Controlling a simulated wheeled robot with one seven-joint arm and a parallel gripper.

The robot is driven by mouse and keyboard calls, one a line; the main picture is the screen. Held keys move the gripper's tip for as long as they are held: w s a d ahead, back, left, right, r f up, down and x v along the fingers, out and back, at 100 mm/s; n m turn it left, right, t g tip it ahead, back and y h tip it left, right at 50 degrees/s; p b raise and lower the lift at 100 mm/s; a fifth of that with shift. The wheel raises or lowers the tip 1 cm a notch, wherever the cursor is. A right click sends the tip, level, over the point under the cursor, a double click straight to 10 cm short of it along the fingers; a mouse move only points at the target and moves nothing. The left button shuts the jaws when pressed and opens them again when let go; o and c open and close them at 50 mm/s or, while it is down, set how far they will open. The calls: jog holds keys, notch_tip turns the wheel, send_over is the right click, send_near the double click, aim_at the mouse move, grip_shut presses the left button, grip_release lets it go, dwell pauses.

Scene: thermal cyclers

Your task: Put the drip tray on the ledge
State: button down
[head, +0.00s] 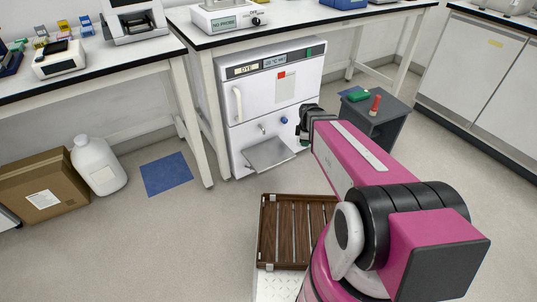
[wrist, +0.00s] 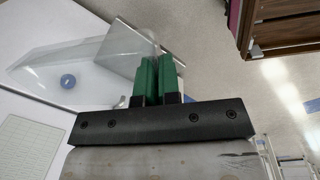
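A clear, see-through piece, seemingly the drip tray (wrist: 45,65), shows in the wrist view, reaching from the left to my fingertips. It is hard to make out, and I cannot pick it out in the head view. My gripper (wrist: 158,62) has its green fingers almost together, apparently on the clear piece's rounded edge. In the head view, my gripper (head: 304,122) is in front of the right side of the white cabinet. The grey metal ledge (head: 268,154) juts from the cabinet's lower front, below and left of my gripper. In the wrist view the ledge (wrist: 122,38) lies beyond the fingers.
The white cabinet (head: 243,140) has a handle, a small tap and a blue knob (head: 284,120). A dark grey stand (head: 381,126) with green and red items is at right. A brown slatted rack (head: 284,238) is nearer me. A blue floor mat (head: 167,174) lies left.

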jog(key=s+a+f+n, duration=0.1)
jog(key=s+f+n, duration=0.25)
jog(key=f, duration=0.45)
jog(key=s+a+f+n, duration=0.1)
jog(key=s+f+n, duration=0.2)
jog(key=f+n, duration=0.3)
jog(key=shift+m+y, duration=0.4)
jog(key=shift+m, duration=0.25)
jog(key=w+a, duration=0.3)
jog(key=w, duration=0.1)
jog(key=w+a+f, duration=0.1)
jog(key=w+a, duration=0.2)
jog(key=w, duration=0.2)
jog(key=w+a, duration=0.4)
jog(key=w, duration=0.1)
jog(key=shift+w+f, duration=0.25)
jog(key=f, duration=0.2)
jog(key=shift+w+a+f, duration=0.2)
jog(key=shift+w+f, duration=0.15)
jog(key=shift+f, duration=0.35)
jog(key=shift+f, duration=0.1)
jog(key=c, duration=1.3)
grip_release()
jog(key=shift+c, duration=0.2)
